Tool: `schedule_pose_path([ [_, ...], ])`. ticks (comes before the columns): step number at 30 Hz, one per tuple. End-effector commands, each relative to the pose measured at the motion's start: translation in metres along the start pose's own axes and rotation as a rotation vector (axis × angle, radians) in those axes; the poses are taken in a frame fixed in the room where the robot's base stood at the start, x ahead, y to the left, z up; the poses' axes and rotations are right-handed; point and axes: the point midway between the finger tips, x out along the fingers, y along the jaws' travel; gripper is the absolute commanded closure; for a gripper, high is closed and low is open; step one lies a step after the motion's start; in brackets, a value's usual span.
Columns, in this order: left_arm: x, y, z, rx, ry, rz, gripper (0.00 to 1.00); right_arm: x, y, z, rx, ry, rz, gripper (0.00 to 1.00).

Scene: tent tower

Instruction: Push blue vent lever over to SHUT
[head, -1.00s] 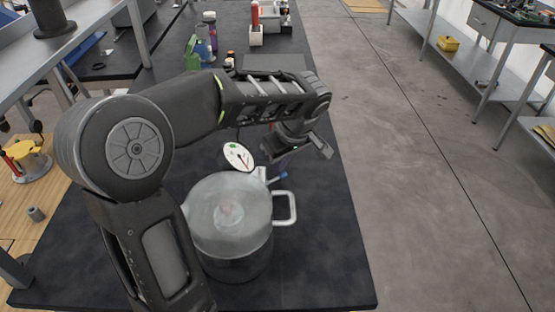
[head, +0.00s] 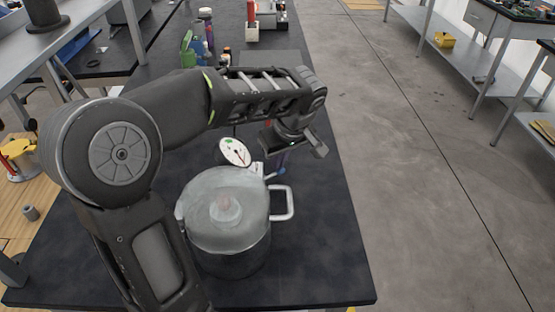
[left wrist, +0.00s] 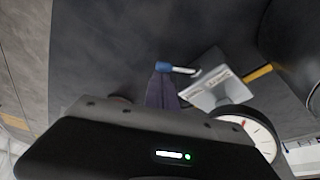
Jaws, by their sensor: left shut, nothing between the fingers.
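The blue vent lever (head: 271,175) is a short metal rod with a blue end beside a pale plate (head: 257,168), just behind the pot. It shows more clearly in the left wrist view, its blue end (left wrist: 163,66) pointing left, away from the plate (left wrist: 218,91). My left gripper (head: 283,165) is shut and empty, pointing down close to the lever. In the left wrist view its dark fingers (left wrist: 163,90) reach close to the blue end; I cannot tell whether they touch. Lettering on the plate is not readable. My right gripper is not in view.
A lidded pot (head: 228,245) with a side handle (head: 290,203) stands in front of the lever. A round dial gauge (head: 234,152) stands to its left. Bottles and boxes stand at the table's far end. The dark table (head: 325,255) is bare at the right.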

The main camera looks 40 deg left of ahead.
Motion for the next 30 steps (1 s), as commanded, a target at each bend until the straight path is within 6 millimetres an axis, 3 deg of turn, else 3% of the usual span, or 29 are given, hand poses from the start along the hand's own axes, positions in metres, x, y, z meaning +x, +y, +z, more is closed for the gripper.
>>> schedule_pose_path([
  [8, 0.0, 0.002, 0.006, 0.115, 0.001, 0.045, 1.0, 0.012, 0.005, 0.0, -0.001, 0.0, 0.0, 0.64],
  [30, -0.012, -0.003, 0.037, 0.734, 0.001, 0.271, 1.0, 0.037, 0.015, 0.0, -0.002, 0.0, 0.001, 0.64],
])
